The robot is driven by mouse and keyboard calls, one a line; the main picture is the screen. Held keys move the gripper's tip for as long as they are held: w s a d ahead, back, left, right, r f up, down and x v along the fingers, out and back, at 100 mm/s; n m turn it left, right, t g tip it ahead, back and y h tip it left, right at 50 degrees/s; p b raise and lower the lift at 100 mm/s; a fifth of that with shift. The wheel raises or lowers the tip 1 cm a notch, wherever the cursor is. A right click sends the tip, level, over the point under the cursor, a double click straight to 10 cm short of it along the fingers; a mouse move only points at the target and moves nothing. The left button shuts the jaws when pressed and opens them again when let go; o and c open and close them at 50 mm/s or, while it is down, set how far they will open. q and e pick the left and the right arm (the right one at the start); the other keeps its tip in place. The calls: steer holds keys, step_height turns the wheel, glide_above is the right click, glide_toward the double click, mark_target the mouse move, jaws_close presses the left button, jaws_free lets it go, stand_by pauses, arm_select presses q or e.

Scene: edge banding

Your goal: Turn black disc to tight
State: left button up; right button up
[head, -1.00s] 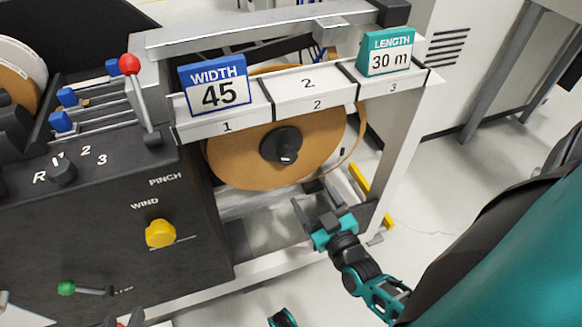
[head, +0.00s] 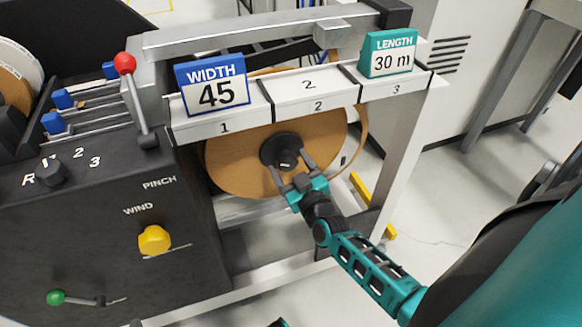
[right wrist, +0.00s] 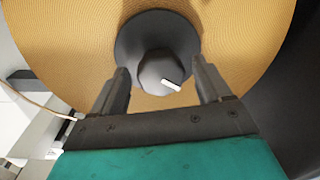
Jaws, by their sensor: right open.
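The black disc (head: 281,150) sits at the centre of the brown roll of edge band (head: 235,165), under the numbered shelf. In the right wrist view the disc (right wrist: 135,35) carries a faceted knob (right wrist: 163,68) with a white mark pointing to the lower right. My right gripper (head: 292,168) is open in front of the disc. In the right wrist view its two fingers (right wrist: 160,82) stand to the left and right of the knob's lower part, with gaps on both sides.
A black control panel (head: 90,240) with a yellow knob (head: 154,240) and a green-tipped lever (head: 57,297) stands at the left. A red-tipped lever (head: 125,65) rises above it. WIDTH 45 (head: 212,88) and LENGTH 30 m (head: 389,55) signs stand on the shelf.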

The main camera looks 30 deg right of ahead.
steer(key=c, duration=1)
steer(key=shift+m, duration=1.3)
steer(key=m, duration=0.3)
steer(key=shift+f+m, duration=0.1)
steer(key=shift+m, duration=0.2)
steer(key=m, duration=0.3)
steer(key=shift+a+t, duration=0.1)
steer(key=shift+t, duration=0.2)
steer(key=shift+m+h, duration=0.4)
steer(key=shift+m, duration=1.3)
